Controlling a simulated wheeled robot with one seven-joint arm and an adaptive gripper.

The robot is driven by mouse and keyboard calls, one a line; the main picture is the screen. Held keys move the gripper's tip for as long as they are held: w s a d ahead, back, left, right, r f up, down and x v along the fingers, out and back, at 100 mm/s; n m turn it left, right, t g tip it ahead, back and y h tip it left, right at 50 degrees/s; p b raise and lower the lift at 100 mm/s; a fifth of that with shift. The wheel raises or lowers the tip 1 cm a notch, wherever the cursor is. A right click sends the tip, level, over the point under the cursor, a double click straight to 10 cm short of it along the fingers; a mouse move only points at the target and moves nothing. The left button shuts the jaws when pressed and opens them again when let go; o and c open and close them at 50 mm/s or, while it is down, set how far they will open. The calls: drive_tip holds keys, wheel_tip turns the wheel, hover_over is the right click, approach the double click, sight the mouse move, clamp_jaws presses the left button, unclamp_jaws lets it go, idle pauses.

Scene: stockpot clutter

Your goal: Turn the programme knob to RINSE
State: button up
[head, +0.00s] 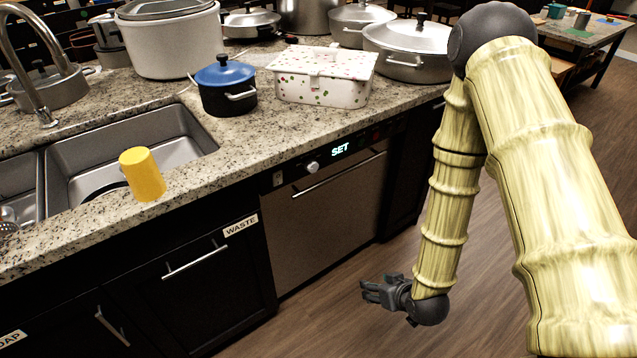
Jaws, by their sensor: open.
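The programme knob (312,167) is a small light round dial on the control strip of the dishwasher (325,208), under the counter. To its right a lit display (340,149) reads SET. The knob's marks, RINSE among them, are too small to read. My gripper (366,291) is open and empty, low over the floor in front of the dishwasher. It is below and to the right of the knob, well apart from it, with its fingers pointing left.
A yellow cup (142,174) stands upside down at the counter edge by the sink (130,143). A blue-lidded pot (226,86) and a spotted box (322,77) stand above the dishwasher. The dishwasher handle (338,175) sticks out below the knob. The floor in front is clear.

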drive_tip(key=w+a+r+n+t+y+b, duration=0.1)
drive_tip(key=w+a+r+t+b, duration=0.1)
drive_tip(key=w, duration=0.3)
drive_tip(key=w+a+r+n+t+y+b, duration=0.1)
drive_tip(key=w+a+r+y+b, duration=0.15)
drive_tip(key=w, duration=0.35)
drive_tip(key=n+t+y+b, duration=0.3)
drive_tip(key=n+y+b, duration=0.1)
drive_tip(key=n+y, duration=0.1)
approach(315, 168)
drive_tip(key=x, duration=0.8)
drive_tip(key=shift+w+a, duration=0.2)
drive_tip(key=shift+a, duration=0.05)
drive_tip(key=c, duration=1)
